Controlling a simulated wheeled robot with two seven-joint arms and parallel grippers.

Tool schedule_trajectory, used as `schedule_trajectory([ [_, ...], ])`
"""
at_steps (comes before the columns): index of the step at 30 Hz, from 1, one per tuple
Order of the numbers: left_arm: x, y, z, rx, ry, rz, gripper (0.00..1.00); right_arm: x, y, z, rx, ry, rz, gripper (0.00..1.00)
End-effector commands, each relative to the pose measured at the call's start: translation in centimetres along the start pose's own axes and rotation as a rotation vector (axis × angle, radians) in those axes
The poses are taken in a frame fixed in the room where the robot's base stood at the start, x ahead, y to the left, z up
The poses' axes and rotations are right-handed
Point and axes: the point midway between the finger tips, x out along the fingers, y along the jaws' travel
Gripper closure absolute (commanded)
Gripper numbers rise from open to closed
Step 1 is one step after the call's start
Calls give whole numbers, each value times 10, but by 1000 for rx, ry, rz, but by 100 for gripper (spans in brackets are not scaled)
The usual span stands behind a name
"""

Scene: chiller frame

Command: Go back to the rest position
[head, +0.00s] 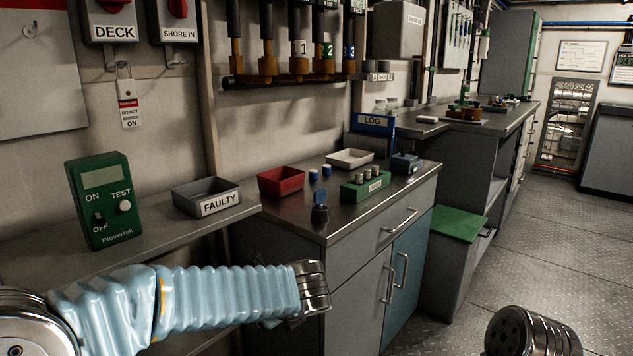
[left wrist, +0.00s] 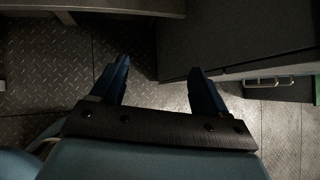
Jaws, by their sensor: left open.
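In the left wrist view my left gripper (left wrist: 158,76) is open, its two dark blue fingers apart with nothing between them. Beyond the fingers are the floor and the dark side of a cabinet. In the head view my left arm in its pale blue sleeve reaches in from the lower left and ends in front of the workbench. The left gripper itself is hidden there. A metal link of mine shows at the lower right of the head view. My right gripper is not in view.
A green tester (head: 104,200) stands at left. The patterned metal floor (head: 560,240) at right is clear.

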Motion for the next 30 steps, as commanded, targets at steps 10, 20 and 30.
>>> schedule_trajectory([
  [10, 132, 106, -258, -1026, 756, 461, 25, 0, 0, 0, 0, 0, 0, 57],
  [20, 162, 209, -366, -2358, 577, 1108, 25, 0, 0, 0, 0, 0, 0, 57],
  [30, 166, 219, -369, -2466, 512, 1137, 25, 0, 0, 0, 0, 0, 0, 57],
])
